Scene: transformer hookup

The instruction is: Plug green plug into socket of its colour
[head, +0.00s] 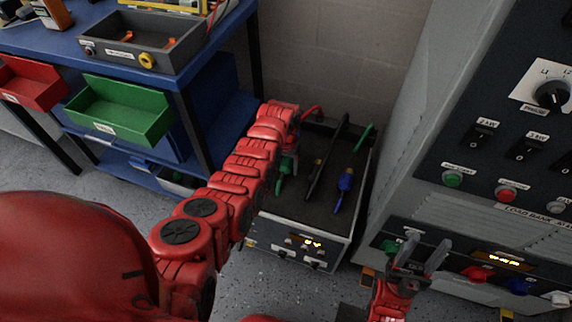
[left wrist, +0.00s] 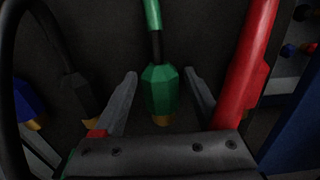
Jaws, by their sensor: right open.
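The green plug (head: 282,182) lies on the dark top of a low grey box, partly hidden by my left arm in the head view. In the left wrist view the green plug (left wrist: 162,92) sits between the two fingers of my left gripper (left wrist: 163,82). Gaps show on both sides of it, so the fingers are open and not closed on it. A green socket (head: 390,246) is on the lower panel of the grey cabinet at right. My right gripper (head: 424,256) is open and empty in front of that panel, just right of the green socket.
A blue plug (head: 346,180) and a black one (head: 315,180) lie on the same box. Red (head: 477,273), blue (head: 518,287) and white (head: 560,299) sockets follow along the panel. A blue workbench (head: 185,78) with a green bin (head: 122,112) stands at left.

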